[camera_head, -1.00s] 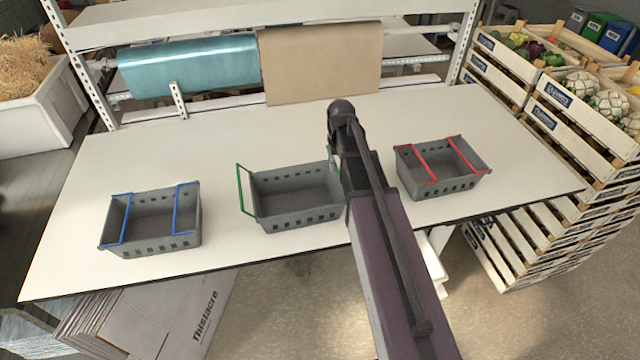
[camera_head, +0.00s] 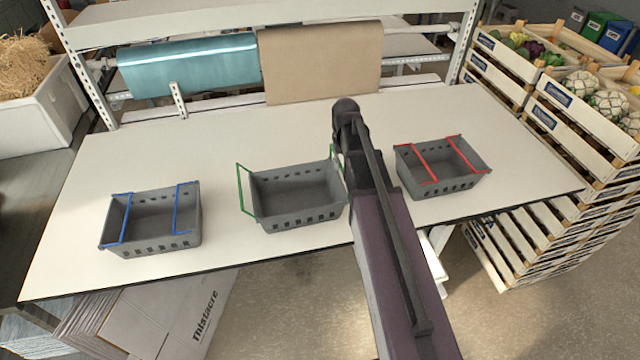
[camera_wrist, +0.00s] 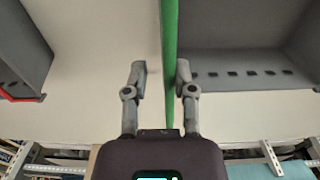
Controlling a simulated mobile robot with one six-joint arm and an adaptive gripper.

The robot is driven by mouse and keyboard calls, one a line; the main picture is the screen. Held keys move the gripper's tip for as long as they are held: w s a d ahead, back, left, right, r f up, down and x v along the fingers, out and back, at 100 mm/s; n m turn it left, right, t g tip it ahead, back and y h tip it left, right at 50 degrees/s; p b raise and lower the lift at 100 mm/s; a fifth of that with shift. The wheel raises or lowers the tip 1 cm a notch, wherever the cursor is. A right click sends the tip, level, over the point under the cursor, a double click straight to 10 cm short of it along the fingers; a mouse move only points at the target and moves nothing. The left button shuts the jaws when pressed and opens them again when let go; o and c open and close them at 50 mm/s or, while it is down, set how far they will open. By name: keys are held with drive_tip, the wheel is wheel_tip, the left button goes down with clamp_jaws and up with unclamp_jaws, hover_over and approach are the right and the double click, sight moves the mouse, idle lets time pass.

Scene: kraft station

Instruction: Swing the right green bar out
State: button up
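The grey basket with green bars (camera_head: 295,215) stands in the middle of the table. Its left green bar (camera_head: 243,190) is swung out past the left wall. Its right green bar (camera_head: 333,152) shows only as a thin piece beside my arm; the rest is hidden. In the wrist view, the right green bar (camera_wrist: 170,50) runs upright between my fingers, beside the basket wall (camera_wrist: 245,82). My gripper (camera_wrist: 160,75) is open, its fingers apart. The bar lies close to the right finger, with a gap to the left one; whether it touches is unclear.
A basket with blue bars (camera_head: 165,242) stands left. A basket with red bars (camera_head: 445,190) stands right, close beside my arm; its edge shows in the wrist view (camera_wrist: 25,45). Stacked vegetable crates (camera_head: 545,115) stand beyond the table's right end. Bare table (camera_head: 250,130) lies behind the baskets.

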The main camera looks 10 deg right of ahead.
drive_tip(key=shift+d, duration=0.7)
drive_tip(key=shift+r, duration=0.1)
idle(0.5)
wheel_tip(320, 180, up, 8)
drive_tip(key=a+p, duration=0.1)
drive_tip(key=p, duration=0.7)
idle(0.4)
drive_tip(key=shift+s, duration=0.15)
idle(0.3)
